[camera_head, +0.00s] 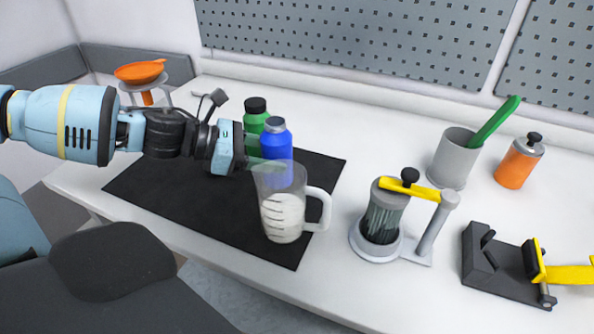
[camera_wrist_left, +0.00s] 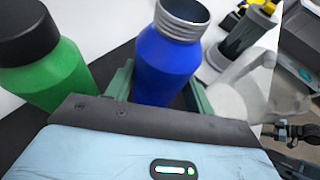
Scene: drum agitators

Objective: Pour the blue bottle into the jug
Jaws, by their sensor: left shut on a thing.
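The blue bottle (camera_head: 275,143) stands upright at the mat's far side, just behind the jug. In the left wrist view the blue bottle (camera_wrist_left: 165,68) shows an uncapped, silver threaded neck. My left gripper (camera_head: 257,162) is shut on its body, with green fingers on both sides in the wrist view (camera_wrist_left: 160,92). The bottle's base is hidden, so I cannot tell if it touches the mat. The clear jug (camera_head: 284,210), its handle to the right, holds white contents; it is partly visible in the wrist view (camera_wrist_left: 240,95).
A capped green bottle (camera_head: 255,118) stands close beside the blue one on the black mat (camera_head: 190,200). Right of the jug are a grey agitator with yellow lever (camera_head: 382,218), a grey cup (camera_head: 453,160), an orange canister (camera_head: 518,163) and a black clamp fixture (camera_head: 500,265).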

